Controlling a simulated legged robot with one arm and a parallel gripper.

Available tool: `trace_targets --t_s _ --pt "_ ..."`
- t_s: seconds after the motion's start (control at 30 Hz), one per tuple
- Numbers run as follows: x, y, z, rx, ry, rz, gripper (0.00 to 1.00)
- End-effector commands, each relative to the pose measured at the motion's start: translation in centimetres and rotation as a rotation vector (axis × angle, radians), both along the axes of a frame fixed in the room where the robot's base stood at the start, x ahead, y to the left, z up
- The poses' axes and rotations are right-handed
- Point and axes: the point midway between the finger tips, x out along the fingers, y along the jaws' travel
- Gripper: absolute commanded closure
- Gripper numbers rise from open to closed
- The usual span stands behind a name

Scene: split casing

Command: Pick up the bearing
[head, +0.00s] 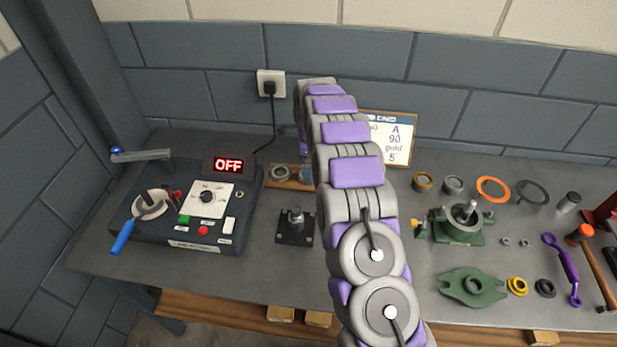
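My purple-and-grey arm rises through the middle of the head view and bends away near the wall. My gripper is hidden behind it. Several ring-shaped parts could be the bearing; I cannot tell which is. A grey metal ring (281,173) lies on a wooden board (283,185) left of my arm. A gold-edged dark ring (423,181) and a grey ring (453,184) stand side by side right of my arm. A small yellow ring part (517,286) and a black one (545,288) lie nearer the front right.
A control box (190,205) showing OFF fills the left of the bench. A small black stand (295,228) is left of my arm. A green casing (460,222), a flat green part (472,287), an orange ring (493,189) and tools crowd the right. A sign (398,140) stands behind.

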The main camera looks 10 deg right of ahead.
Motion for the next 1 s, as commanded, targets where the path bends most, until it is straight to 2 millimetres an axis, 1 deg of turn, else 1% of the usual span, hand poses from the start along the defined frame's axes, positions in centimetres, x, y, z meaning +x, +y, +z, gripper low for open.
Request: trace_targets --t_s 0.03,0.1,0.23,0.33,0.5,0.57,1.0 --pt "0.1 0.1 -1.0 0.000 0.002 0.001 0.00" --pt "0.3 0.2 -2.1 -0.001 0.003 0.001 0.00" --pt "0.3 0.2 -3.8 0.000 0.003 0.001 0.00" --pt "0.3 0.2 -4.2 0.000 0.003 0.001 0.00" --pt "0.3 0.2 -4.1 0.000 0.001 0.001 0.00" --pt "0.4 0.2 -4.1 0.000 0.001 0.001 0.05" --pt "0.4 0.2 -4.1 0.000 0.001 0.001 0.47"
